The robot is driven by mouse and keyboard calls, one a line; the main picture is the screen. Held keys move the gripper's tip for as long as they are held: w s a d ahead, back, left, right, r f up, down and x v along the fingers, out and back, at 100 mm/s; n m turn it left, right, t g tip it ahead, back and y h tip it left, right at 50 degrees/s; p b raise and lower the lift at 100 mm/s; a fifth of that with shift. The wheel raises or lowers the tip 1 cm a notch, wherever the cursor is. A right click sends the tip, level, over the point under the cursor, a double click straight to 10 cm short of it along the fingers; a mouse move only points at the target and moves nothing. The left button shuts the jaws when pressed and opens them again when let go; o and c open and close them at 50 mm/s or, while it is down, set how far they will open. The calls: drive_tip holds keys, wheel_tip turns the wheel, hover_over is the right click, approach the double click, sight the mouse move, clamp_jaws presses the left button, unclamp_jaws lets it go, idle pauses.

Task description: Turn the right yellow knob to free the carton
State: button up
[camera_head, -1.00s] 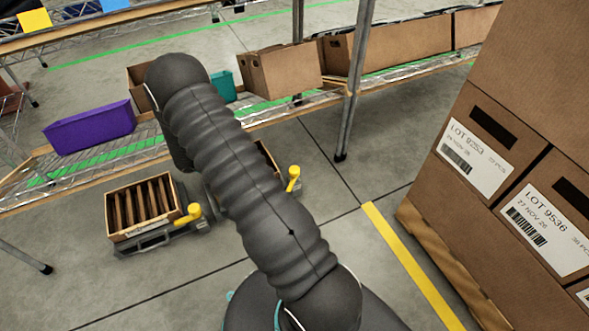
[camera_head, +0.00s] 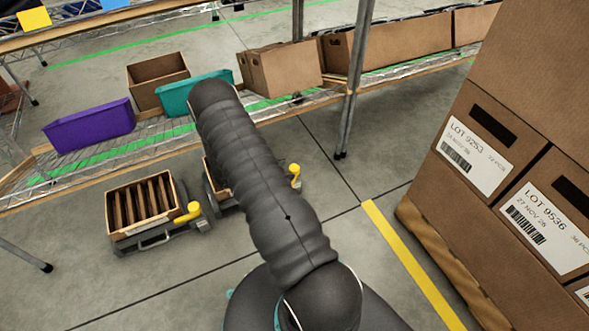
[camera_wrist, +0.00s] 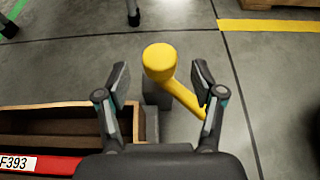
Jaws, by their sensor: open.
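The right yellow knob (camera_wrist: 159,62) shows in the wrist view between the two open fingers of my gripper (camera_wrist: 160,88), with its yellow lever slanting down toward the right finger. Whether a finger touches the lever I cannot tell. The same knob (camera_head: 295,171) shows in the head view just right of my arm. The carton (camera_wrist: 60,125) beside it has a red front strip and a label, at the lower left of the wrist view. In the head view my arm hides most of this carton, and my gripper is hidden too.
Another carton with brown slats (camera_head: 108,214) stands at left with its own yellow knob (camera_head: 191,210). A shelf behind holds a purple bin (camera_head: 90,127), a teal bin (camera_head: 177,97) and brown boxes. Stacked labelled boxes (camera_head: 485,150) stand at right. Floor lies clear beside the yellow line (camera_head: 410,262).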

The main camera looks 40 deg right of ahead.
sight(290, 169)
drive_tip(key=shift+x, duration=2.25)
drive_tip(key=shift+a, duration=0.1)
clamp_jaws()
